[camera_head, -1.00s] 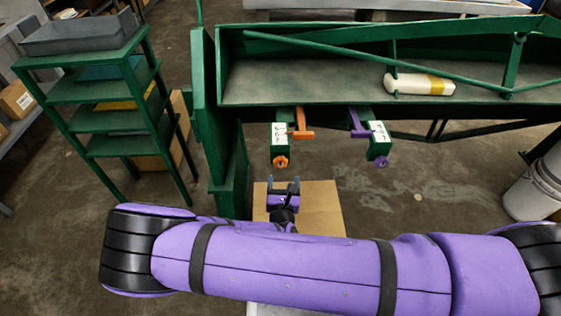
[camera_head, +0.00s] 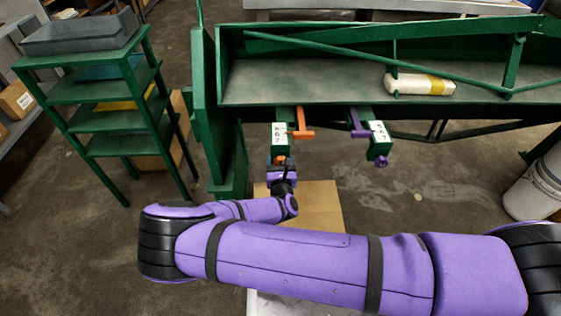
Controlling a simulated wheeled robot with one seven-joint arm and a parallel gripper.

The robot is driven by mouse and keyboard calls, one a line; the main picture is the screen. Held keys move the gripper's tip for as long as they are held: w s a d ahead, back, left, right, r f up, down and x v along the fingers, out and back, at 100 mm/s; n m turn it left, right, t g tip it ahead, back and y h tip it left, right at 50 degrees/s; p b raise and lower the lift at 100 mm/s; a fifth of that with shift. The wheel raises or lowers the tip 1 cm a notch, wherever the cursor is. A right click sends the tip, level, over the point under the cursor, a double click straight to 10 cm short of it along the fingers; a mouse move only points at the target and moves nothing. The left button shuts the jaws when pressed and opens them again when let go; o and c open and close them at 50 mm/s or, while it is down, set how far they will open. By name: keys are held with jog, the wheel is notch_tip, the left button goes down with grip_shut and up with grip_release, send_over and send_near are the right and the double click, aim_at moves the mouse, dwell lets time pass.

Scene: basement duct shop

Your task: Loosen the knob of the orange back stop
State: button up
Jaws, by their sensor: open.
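The orange back stop (camera_head: 303,130) sits on the front of the green machine, left of a purple one. Its green block (camera_head: 280,135) carries a white numbered scale. Its orange knob (camera_head: 280,160) is at the block's near end, and only part of it shows. My gripper (camera_head: 281,163) is at that knob, with its open fingers one to each side of it. I cannot tell whether the fingers touch the knob.
The purple back stop (camera_head: 358,124) and its purple knob (camera_head: 381,161) are to the right. A green side frame (camera_head: 230,165) stands close on the left. A cardboard sheet (camera_head: 318,205) lies below. A white and yellow roll (camera_head: 420,84) lies on the machine bed. A green shelf rack stands at far left.

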jog(key=shift+w, duration=0.25)
jog(key=c, duration=0.9)
